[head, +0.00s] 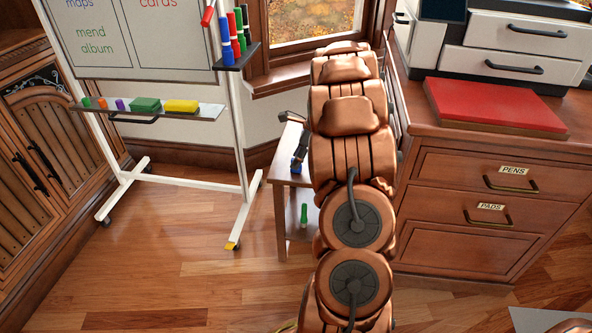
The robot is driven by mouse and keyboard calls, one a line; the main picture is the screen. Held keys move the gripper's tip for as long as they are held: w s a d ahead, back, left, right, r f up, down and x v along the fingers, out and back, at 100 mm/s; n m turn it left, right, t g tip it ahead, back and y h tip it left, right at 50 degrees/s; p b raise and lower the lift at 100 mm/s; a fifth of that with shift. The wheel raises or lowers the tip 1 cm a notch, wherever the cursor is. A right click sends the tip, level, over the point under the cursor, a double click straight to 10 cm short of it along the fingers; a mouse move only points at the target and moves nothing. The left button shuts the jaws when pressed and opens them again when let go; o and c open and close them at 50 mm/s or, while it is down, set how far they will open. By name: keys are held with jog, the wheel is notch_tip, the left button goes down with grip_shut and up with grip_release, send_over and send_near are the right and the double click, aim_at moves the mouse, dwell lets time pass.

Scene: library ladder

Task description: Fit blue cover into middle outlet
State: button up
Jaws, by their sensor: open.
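I cannot make out the blue cover or the middle outlet in the head view. My own copper-coloured arm rises through the middle of the picture and hides what is behind it. I cannot make out my gripper, whose end of the arm is hidden. A small dark object with a blue part (297,160) lies on the small wooden side table (281,182), partly behind my arm; I cannot tell what it is.
A wheeled whiteboard (135,35) with a marker holder (236,58) and a tray (150,112) stands left. A drawer cabinet (485,241) bearing a red board (492,105) stands right. A green marker (304,215) shows near the side table. Floor (165,270) is clear at front left.

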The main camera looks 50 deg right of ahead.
jog(key=shift+w+a+f, duration=0.15)
jog(key=shift+w+f, duration=0.05)
jog(key=shift+f, duration=0.4)
grip_shut()
jog(key=shift+r, duration=0.1)
